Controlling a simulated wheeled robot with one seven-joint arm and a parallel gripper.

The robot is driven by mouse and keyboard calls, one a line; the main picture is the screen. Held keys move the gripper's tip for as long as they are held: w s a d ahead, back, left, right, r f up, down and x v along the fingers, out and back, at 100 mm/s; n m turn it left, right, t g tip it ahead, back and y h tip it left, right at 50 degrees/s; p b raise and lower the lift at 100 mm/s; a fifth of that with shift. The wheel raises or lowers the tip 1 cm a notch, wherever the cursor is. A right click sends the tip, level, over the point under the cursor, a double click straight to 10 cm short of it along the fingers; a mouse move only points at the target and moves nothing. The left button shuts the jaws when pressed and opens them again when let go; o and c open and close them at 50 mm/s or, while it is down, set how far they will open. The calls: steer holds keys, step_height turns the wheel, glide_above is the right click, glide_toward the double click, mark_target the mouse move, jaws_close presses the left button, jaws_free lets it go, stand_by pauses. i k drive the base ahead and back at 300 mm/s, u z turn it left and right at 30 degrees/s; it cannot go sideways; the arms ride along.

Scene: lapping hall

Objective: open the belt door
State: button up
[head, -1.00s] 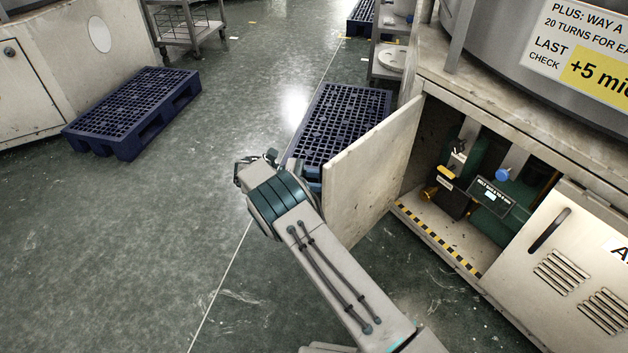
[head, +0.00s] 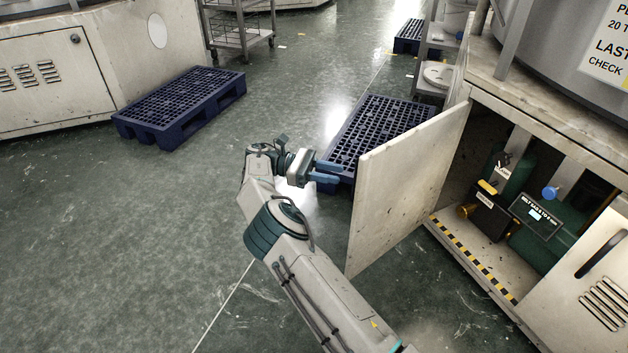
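The belt door (head: 408,190) is a pale, stained panel. It stands swung well out from the cabinet, hinged at the far side of the opening. The opening shows green machinery, a small display box (head: 536,216) and a blue knob (head: 550,193). My gripper (head: 328,172) is left of the door's free edge, with its blue fingers pointing right towards it. The fingers look apart and nothing shows between them. I see a gap between them and the door in the picture.
A dark blue pallet (head: 376,128) lies on the floor behind the door and my gripper. Another pallet (head: 182,104) lies at the left. A closed vented panel (head: 585,275) is right of the opening.

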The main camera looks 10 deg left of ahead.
mark_target(396, 183)
steer(key=u, duration=0.05)
steer(key=k, duration=1)
